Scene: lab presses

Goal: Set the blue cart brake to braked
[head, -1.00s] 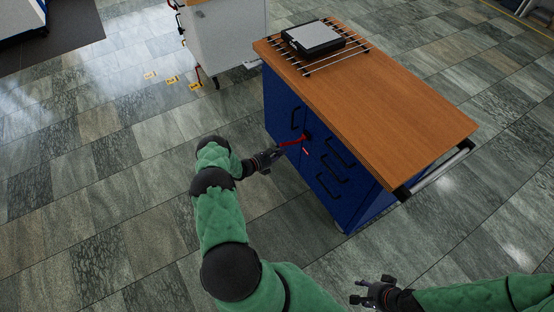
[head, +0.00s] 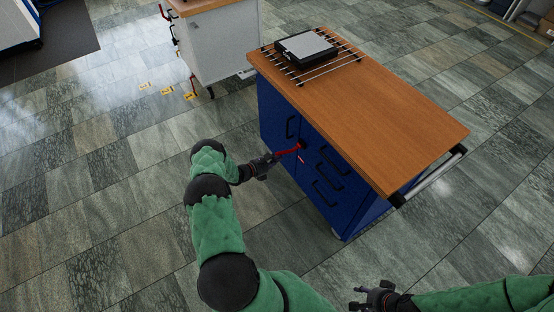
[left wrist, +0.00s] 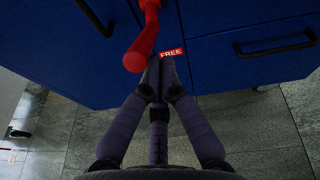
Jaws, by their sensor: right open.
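The blue cart (head: 272,115) has a wooden top and blue drawers and doors on the side facing me. A red brake lever (head: 288,151) sticks out from that side; it also shows in the left wrist view (left wrist: 144,42). A red label reading "FREE" (left wrist: 172,53) is beside it. My left gripper (head: 270,160) is at the lever's outer end. In the left wrist view its fingertips (left wrist: 154,68) are together, just right of the lever's end, with nothing seen between them. Whether they touch the lever I cannot tell. My right gripper (head: 360,298) is open and empty over the floor.
A scale (head: 306,46) sits on a metal rack on the cart top. The cart has a push bar (head: 436,176) at its right end. A white cabinet (head: 222,45) stands behind. Yellow floor labels (head: 168,90) lie at the left. The tiled floor around is clear.

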